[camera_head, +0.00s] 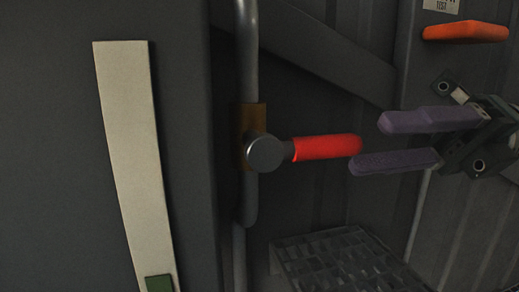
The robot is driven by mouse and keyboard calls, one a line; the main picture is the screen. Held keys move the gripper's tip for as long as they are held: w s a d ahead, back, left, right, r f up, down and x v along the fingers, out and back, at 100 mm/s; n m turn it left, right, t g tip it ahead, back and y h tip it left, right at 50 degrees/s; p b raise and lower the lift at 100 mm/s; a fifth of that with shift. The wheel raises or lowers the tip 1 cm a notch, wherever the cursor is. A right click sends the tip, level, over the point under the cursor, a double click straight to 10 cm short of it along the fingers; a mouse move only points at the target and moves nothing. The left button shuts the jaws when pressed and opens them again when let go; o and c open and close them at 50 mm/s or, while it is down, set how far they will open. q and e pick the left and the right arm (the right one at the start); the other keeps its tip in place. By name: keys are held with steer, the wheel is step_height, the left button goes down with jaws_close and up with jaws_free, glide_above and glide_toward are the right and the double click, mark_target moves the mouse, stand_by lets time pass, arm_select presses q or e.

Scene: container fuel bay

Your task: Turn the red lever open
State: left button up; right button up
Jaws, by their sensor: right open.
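The red lever (325,147) sticks out to the right, about level, from a round dark pivot (265,153) on a brown plate on a vertical grey pipe (248,60). My right gripper (370,143) comes in from the right. Its two purple fingers are apart, one above the other, and point left. My left gripper is not in view.
A pale vertical strip (130,150) with a green patch at its foot is at the left on a dark panel. An orange handle (465,32) is at the upper right. A dark grating (345,265) lies below the lever. A diagonal dark beam (320,50) runs behind.

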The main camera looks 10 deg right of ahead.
mark_target(342, 147)
steer(key=a, duration=0.4)
steer(key=a+b, duration=0.1)
steer(key=a, duration=0.1)
steer(key=shift+w, duration=0.25)
steer(key=shift+a, duration=0.25)
steer(key=shift+s+a, duration=0.25)
steer(key=shift+w+r, duration=0.1)
steer(key=shift+w, duration=0.05)
steer(key=shift+c, duration=1.4)
jaws_close()
